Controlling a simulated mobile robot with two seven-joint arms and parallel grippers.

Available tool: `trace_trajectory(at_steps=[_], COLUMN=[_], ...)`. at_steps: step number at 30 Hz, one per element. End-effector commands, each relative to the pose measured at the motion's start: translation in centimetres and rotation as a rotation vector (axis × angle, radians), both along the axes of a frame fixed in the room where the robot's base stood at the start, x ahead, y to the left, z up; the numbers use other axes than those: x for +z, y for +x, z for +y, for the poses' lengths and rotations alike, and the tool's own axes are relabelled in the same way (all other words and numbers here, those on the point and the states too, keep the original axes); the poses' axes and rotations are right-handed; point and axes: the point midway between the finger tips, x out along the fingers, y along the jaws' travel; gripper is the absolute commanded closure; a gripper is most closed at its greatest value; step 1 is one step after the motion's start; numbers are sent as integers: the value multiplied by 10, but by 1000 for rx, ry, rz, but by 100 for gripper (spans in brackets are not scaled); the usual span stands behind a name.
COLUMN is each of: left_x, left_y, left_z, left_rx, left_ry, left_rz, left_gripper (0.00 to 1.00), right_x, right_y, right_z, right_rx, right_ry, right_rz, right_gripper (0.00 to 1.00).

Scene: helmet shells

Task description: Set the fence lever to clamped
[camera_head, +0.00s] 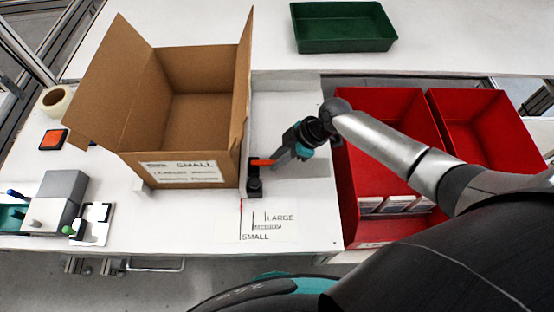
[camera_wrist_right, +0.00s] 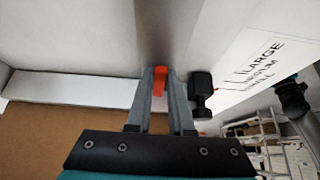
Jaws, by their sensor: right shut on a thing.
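The fence lever (camera_head: 262,162) is a small orange bar beside a black clamp block (camera_head: 255,186), just right of the cardboard box. My right gripper (camera_head: 276,161) reaches it from the right, with its fingers at the lever. In the right wrist view the orange lever (camera_wrist_right: 160,78) sits between the two grey fingers of my right gripper (camera_wrist_right: 160,85), which is shut on it. A black knob (camera_wrist_right: 201,88) stands just right of the fingers there. I cannot tell whether the lever is clamped. My left gripper is not in view.
An open cardboard box (camera_head: 190,135) labelled SMALL stands left of the lever. Size marks (camera_head: 265,225) SMALL to LARGE lie in front. Red bins (camera_head: 352,190) are under my right arm. A green tray (camera_head: 342,40) is behind. A grey device (camera_head: 62,190) stands at left.

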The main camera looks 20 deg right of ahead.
Motion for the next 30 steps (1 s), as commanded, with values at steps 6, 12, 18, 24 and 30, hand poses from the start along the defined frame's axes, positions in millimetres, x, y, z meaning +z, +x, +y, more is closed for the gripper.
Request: trace_trajectory(at_steps=[6, 12, 18, 24, 30], left_x=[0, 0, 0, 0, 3], left_y=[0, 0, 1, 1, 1], left_z=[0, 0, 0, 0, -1], left_rx=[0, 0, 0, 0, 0], left_ry=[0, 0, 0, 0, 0], left_rz=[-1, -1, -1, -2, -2], left_gripper=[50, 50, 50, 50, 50], right_x=[0, 0, 0, 0, 12], right_y=[-1, -1, 0, 0, -2], right_z=[0, 0, 0, 0, -8], right_rx=[0, 0, 0, 0, 0], right_ry=[3, 3, 3, 3, 2], right_rz=[1, 1, 1, -1, -2], right_gripper=[100, 68, 50, 50, 50])
